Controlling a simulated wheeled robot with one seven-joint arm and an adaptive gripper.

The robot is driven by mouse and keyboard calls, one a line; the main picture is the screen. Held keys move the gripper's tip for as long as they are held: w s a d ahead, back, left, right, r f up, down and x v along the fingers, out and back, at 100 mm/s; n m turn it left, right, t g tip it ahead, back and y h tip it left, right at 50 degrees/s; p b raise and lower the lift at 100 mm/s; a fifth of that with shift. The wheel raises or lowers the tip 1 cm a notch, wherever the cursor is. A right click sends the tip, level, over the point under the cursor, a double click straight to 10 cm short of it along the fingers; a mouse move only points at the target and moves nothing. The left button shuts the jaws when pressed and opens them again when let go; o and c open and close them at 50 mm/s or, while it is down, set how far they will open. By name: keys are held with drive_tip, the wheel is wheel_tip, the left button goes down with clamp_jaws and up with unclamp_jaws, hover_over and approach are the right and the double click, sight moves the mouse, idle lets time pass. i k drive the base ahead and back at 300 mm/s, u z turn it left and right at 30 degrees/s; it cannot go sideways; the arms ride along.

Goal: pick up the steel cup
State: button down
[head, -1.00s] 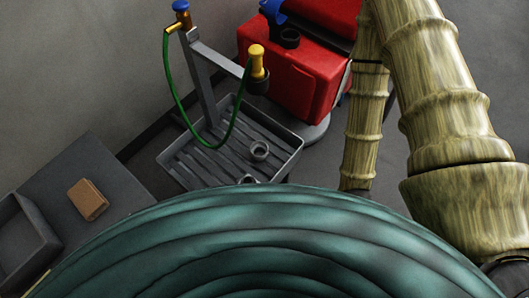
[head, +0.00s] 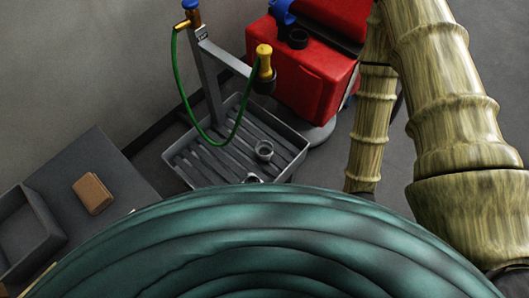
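A small round grey metal cup-like piece (head: 264,150) sits in the slatted grey tray (head: 292,174) on the floor. It looks like the steel cup, with its open top facing up. A second small grey round piece (head: 253,179) shows just above the teal curved edge of my body, which hides its lower part; I cannot tell what it is.
A grey post with a green hose (head: 184,96) and a yellow-handled nozzle (head: 264,62) rises over the tray. A red tank (head: 310,90) stands behind it. At left, a dark surface (head: 112,168) holds a brown block (head: 92,194) and an open grey bin (head: 40,226).

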sight(263, 149)
drive_tip(key=u, duration=1.7)
drive_tip(key=k, duration=0.75)
drive_tip(key=z, duration=0.75)
